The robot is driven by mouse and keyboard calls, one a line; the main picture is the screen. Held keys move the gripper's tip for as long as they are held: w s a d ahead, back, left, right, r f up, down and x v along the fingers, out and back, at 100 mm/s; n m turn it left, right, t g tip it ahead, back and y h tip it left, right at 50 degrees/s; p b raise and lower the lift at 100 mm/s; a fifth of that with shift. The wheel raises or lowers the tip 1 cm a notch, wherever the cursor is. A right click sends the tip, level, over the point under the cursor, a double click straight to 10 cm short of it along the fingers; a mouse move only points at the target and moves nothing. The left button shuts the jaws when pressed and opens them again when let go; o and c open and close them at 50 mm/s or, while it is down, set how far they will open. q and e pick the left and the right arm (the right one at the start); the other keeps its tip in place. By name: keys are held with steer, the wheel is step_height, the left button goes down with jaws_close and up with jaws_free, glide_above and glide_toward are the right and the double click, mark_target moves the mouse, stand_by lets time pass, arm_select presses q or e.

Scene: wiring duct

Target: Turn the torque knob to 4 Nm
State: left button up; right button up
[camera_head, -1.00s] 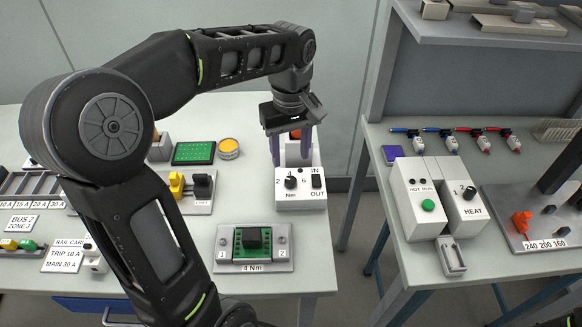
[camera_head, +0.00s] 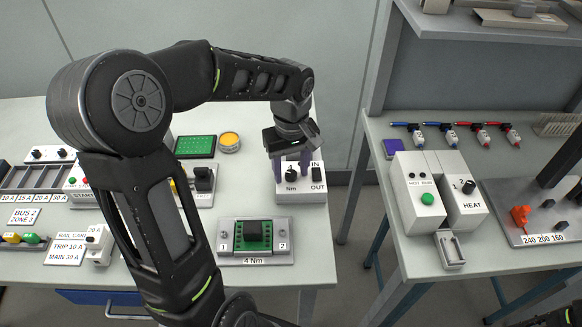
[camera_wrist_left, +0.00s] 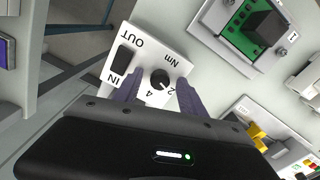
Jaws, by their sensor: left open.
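The torque unit (camera_head: 311,197) is a white box with a black knob (camera_head: 291,175), "Nm" lettering and a black IN/OUT switch (camera_head: 317,174). My left gripper (camera_head: 291,170) is open and points down at the knob, one finger on each side of it. In the left wrist view, the knob (camera_wrist_left: 160,78) shows between the spread fingers (camera_wrist_left: 159,93), with a gap on both sides.
A gap separates this table from the right-hand bench (camera_head: 380,230).

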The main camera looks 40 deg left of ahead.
arm_select(q)
jaws_close()
stand_by(0.5)
